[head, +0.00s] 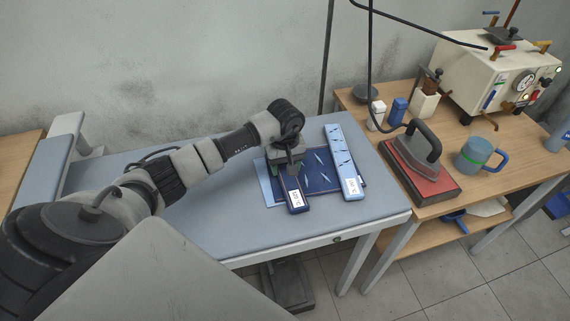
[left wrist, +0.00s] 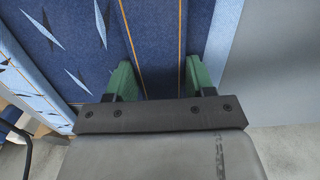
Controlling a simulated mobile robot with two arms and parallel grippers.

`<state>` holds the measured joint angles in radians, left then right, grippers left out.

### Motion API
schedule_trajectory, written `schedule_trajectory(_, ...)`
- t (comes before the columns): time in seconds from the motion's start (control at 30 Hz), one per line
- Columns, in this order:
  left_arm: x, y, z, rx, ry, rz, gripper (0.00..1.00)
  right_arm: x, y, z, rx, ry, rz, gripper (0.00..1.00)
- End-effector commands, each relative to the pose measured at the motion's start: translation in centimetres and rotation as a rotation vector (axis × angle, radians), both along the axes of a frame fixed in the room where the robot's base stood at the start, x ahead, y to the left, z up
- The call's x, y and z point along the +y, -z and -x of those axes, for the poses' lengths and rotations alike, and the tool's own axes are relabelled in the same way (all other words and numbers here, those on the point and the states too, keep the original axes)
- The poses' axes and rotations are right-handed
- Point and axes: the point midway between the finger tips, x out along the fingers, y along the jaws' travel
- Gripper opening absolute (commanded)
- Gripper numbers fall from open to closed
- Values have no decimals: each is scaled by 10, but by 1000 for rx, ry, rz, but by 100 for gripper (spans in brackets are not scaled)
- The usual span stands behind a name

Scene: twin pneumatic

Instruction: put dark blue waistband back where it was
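The dark blue waistband (head: 293,184) is a long strip with a white tag at its near end, over a dark blue patterned cloth (head: 318,168) on the grey-blue table. My left gripper (head: 287,168) is at its far part, pointing down. In the left wrist view, the green fingers (left wrist: 162,80) stand apart with the dark blue strip (left wrist: 155,35) with orange stitching between them. Whether they press on it, I cannot tell. A light blue waistband (head: 343,160) with a white tag lies to the right. My right gripper is not in view.
A wooden table (head: 425,197) on the right holds an iron (head: 413,148) on a red base, a mug (head: 474,153), small bottles and a steam machine (head: 497,75). The left part of the ironing table (head: 222,215) is bare under my arm.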

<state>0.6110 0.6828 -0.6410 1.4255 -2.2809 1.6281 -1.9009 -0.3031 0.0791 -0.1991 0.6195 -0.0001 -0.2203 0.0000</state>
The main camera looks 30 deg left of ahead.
Motion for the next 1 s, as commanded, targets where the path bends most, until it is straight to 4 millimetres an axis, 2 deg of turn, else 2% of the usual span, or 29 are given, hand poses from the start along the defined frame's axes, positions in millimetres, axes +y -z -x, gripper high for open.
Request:
schedule_trajectory(0.03, 0, 0, 0, 0, 0, 0, 62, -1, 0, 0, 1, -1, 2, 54)
schedule_trajectory(0.13, 0, 0, 0, 0, 0, 0, 77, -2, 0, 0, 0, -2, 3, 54)
schedule_trajectory(0.4, 0, -1, 0, 0, 0, 0, 78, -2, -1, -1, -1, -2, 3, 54)
schedule_trajectory(0.5, 0, -6, 0, -1, -1, 1, 78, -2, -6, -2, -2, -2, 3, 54)
schedule_trajectory(0.53, 0, -8, -1, -3, 0, 0, 78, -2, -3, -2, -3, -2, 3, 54)
schedule_trajectory(0.67, 1, -29, -1, -6, 1, -2, 78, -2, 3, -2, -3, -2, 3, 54)
schedule_trajectory(1.0, 1, -99, -1, -4, 0, -2, 78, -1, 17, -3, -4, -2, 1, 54)
